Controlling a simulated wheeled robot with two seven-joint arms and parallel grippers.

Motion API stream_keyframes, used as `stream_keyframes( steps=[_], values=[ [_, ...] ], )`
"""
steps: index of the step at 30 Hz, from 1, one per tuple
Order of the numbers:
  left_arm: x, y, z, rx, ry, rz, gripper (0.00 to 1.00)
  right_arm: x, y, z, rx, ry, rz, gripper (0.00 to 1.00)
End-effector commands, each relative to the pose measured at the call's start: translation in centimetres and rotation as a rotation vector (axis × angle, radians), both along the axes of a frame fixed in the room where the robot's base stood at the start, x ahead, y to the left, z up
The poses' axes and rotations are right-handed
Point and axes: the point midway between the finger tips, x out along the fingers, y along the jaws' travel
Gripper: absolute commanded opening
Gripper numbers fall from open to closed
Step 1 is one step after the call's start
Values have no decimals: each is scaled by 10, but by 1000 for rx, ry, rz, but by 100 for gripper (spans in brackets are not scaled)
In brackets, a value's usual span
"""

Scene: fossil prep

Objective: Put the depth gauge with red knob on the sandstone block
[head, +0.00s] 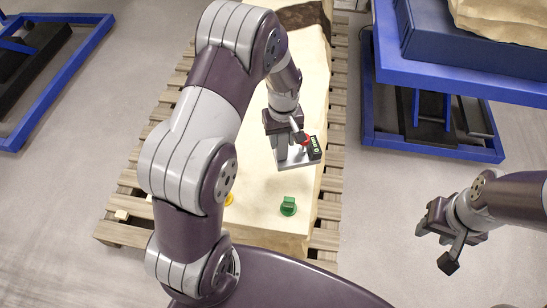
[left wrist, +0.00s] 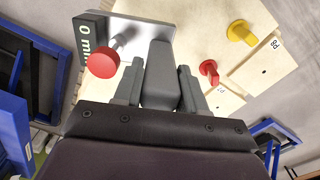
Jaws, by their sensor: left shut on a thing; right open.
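The depth gauge has a grey base plate (head: 310,159), a dark readout and a red knob (head: 305,140). My left gripper (head: 290,153) is shut on its grey upright block (left wrist: 160,75), with a finger on each side. In the left wrist view the red knob (left wrist: 103,58) stands beside the fingers, near the dark readout (left wrist: 92,34). The pale sandstone block (head: 262,195) lies on a wooden pallet. The gauge is over its top; I cannot tell whether the plate touches it. My right gripper (head: 436,245) is open and empty, off to the right.
A green piece (head: 288,206) and a yellow piece (head: 229,199) are near the block's close end. The left wrist view shows a red knob (left wrist: 209,70) and a yellow knob (left wrist: 240,32) on labelled pale plates. Blue-framed carts (head: 455,75) stand to the right and left.

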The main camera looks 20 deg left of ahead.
Motion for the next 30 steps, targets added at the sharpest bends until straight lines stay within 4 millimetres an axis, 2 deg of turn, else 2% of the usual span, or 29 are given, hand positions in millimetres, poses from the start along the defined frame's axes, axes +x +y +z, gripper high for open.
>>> stream_keyframes(
  steps=[15,22,27,30],
  values=[
    [55,76,-54,0,-4,1,0,0,0,12,0,0,0,43],
    [64,89,-66,0,-2,-1,0,0,0,14,0,0,0,43],
    [64,89,-93,1,-1,-2,0,0,0,19,0,0,0,43],
    [65,89,-102,1,-4,-2,0,0,0,20,0,0,0,43]
  ],
)
